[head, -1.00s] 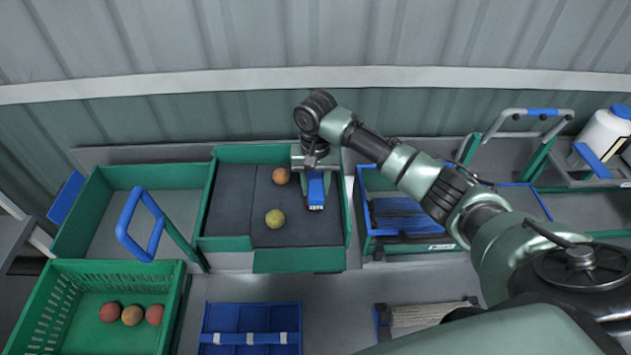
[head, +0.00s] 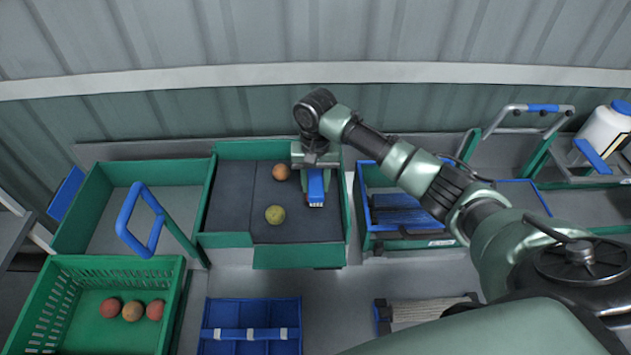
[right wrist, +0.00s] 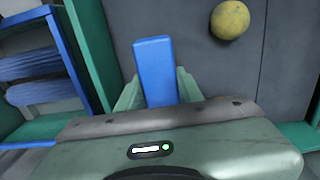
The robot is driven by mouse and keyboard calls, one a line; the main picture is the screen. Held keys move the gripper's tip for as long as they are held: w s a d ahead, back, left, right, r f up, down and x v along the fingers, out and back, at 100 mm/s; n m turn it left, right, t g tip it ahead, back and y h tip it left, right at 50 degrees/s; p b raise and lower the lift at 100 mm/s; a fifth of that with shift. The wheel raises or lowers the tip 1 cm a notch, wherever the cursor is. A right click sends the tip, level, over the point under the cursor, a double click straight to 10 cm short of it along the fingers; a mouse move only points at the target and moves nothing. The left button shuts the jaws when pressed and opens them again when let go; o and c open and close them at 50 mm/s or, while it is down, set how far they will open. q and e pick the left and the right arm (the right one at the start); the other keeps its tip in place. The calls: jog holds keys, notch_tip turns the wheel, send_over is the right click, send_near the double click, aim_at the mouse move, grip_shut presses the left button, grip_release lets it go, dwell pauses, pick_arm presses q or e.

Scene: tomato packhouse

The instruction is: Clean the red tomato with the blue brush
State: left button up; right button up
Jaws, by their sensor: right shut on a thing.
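My right gripper (head: 315,172) is shut on the blue brush (head: 316,188) and holds it over the right side of the dark-lined green tray (head: 300,257). In the right wrist view the blue brush (right wrist: 155,65) sticks out between the fingers (right wrist: 158,92). An orange-red tomato (head: 281,172) lies in the tray just left of the gripper, close to it; I cannot tell if they touch. A yellow-green tomato (head: 275,214) lies nearer the tray's front, and shows in the right wrist view (right wrist: 230,19). The brush's bristle end is mostly hidden. My left gripper is out of view.
A green crate (head: 75,270) at the front left holds several reddish tomatoes (head: 133,310). A blue handle (head: 140,220) stands beside the tray. A blue divided box (head: 250,313) lies in front. A blue-rimmed holder (head: 400,212) with dark blue contents is to the right.

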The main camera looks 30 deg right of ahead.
jog(key=shift+w+f, duration=0.1)
jog(key=shift+w+d+b, duration=0.3)
jog(key=shift+w+d, duration=0.15)
jog(key=shift+w, duration=0.4)
jog(key=shift+s, duration=0.1)
jog(key=shift+s+a+p, duration=0.1)
jog(key=shift+s+a, duration=0.2)
jog(key=shift+s, duration=0.35)
jog(key=shift+s+a+p, duration=0.15)
jog(key=shift+s+a, duration=0.2)
jog(key=shift+s, duration=0.25)
jog(key=shift+s+a+p, duration=0.1)
jog(key=shift+s+a, duration=0.2)
jog(key=shift+s, duration=0.35)
jog(key=shift+w, duration=0.1)
jog(key=shift+w+d+b, duration=0.25)
jog(key=shift+w+d, duration=0.15)
jog(key=shift+w, duration=0.4)
jog(key=shift+w+d+b, duration=0.2)
jog(key=shift+w+d, duration=0.2)
jog(key=shift+w, duration=0.4)
jog(key=shift+w+d+f, duration=0.15)
grip_shut()
